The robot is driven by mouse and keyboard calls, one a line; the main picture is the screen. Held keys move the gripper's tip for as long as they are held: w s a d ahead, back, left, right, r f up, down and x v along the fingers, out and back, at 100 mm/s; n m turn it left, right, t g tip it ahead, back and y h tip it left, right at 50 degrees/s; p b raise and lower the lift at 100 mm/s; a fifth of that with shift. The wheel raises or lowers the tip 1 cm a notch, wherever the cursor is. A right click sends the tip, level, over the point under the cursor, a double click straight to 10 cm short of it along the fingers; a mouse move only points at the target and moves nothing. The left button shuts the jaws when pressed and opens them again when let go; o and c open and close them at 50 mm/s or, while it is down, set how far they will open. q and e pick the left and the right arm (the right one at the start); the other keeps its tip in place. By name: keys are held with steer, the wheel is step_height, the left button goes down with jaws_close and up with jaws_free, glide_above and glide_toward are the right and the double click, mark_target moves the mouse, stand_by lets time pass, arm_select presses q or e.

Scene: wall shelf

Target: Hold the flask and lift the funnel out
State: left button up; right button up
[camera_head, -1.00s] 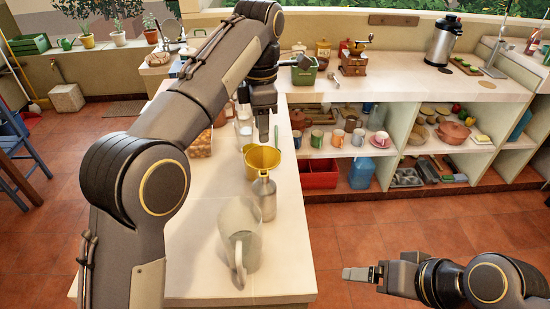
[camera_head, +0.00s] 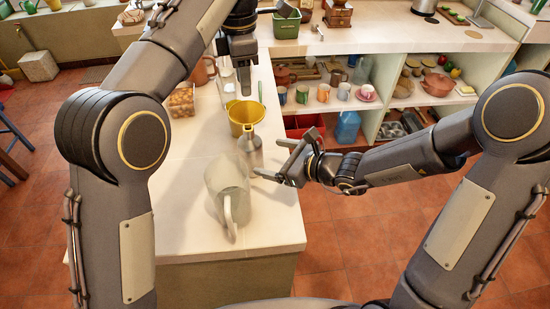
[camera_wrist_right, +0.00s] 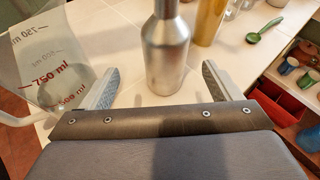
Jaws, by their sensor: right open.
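The metal flask (camera_head: 251,154) stands upright on the white counter. The yellow funnel (camera_head: 244,114) shows directly above its top in the head view. My left gripper (camera_head: 243,88) hangs just above and behind the funnel, fingers down; I cannot tell their gap. My right gripper (camera_head: 273,158) is open at the flask's right side. In the right wrist view the flask (camera_wrist_right: 166,55) stands just ahead, between the lines of the open fingers (camera_wrist_right: 157,85); its mouth is cut off. A gold-coloured object (camera_wrist_right: 208,22) appears behind it; I cannot tell whether that is the funnel.
A clear measuring jug (camera_head: 226,182) stands close in front of the flask; it also shows beside a right finger in the wrist view (camera_wrist_right: 45,55). A basket (camera_head: 181,101), glass bottles and a green spoon (camera_wrist_right: 268,28) lie farther back. Shelves stand right of the counter.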

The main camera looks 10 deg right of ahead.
mark_target(260, 157)
steer(key=shift+w+a+f+m, duration=0.1)
steer(key=shift+w+f+m, duration=0.2)
steer(key=shift+f, duration=0.1)
steer(key=shift+w+a+f+m, duration=0.1)
steer(key=shift+w+f+m, duration=0.05)
steer(key=shift+f+m, duration=0.2)
steer(key=x, duration=0.7)
steer(key=shift+w+f, duration=0.2)
steer(key=shift+c, duration=0.3)
steer(key=c, duration=1.3)
arm_select(q)
steer(key=shift+c, duration=0.5)
arm_select(e)
steer(key=shift+o, duration=0.2)
